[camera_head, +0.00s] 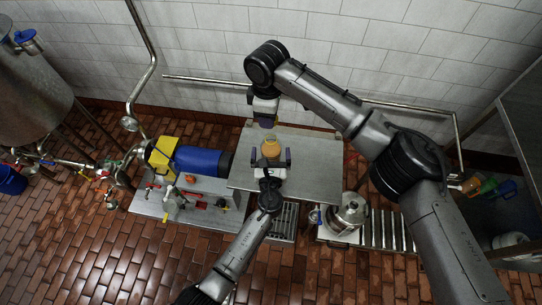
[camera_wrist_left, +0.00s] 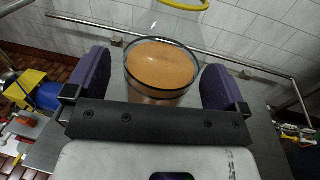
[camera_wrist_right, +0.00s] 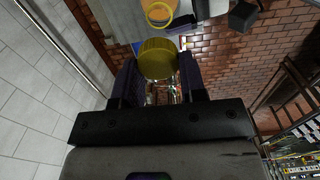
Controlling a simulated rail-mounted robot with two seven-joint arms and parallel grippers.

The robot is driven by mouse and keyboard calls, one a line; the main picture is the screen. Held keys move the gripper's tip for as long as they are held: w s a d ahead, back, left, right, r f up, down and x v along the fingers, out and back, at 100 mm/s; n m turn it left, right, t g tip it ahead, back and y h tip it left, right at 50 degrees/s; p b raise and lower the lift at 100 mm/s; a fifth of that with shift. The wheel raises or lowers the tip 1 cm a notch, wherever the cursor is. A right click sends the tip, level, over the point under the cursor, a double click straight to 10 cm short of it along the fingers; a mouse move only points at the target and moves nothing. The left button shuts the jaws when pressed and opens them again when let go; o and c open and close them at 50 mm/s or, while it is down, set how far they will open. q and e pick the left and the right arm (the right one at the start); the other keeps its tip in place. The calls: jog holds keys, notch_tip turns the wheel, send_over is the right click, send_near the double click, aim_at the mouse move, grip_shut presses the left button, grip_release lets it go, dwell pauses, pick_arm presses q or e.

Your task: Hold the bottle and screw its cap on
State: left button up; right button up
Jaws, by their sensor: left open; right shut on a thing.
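The bottle (camera_head: 271,147) stands upright on a grey metal table; it is clear, with orange-brown contents and a yellow ring at its neck. In the left wrist view the bottle (camera_wrist_left: 160,65) is between the spread purple fingers of my left gripper (camera_head: 271,158), which is open, with gaps on both sides. My right gripper (camera_head: 265,122) is beyond the bottle in the head view. In the right wrist view it is shut on the yellow cap (camera_wrist_right: 158,60). The bottle's yellow neck ring (camera_wrist_right: 158,13) shows apart from the cap. The cap is not clear in the head view.
The metal table (camera_head: 318,165) is bare to the right of the bottle. A blue and yellow motor (camera_head: 195,160) stands on a plate at left. A steel pot-like fitting (camera_head: 348,212) is at lower right. A white tiled wall (camera_head: 220,50) and pipe rail are behind.

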aim_at(268, 136)
pick_arm(q)
jog(key=shift+w, duration=0.55)
jog(key=shift+c, duration=0.4)
jog(key=c, duration=1.3)
pick_arm(e)
jog(key=shift+f, duration=2.45)
jog(key=shift+f, duration=0.1)
jog(key=shift+f, duration=0.8)
jog(key=shift+f, duration=0.6)
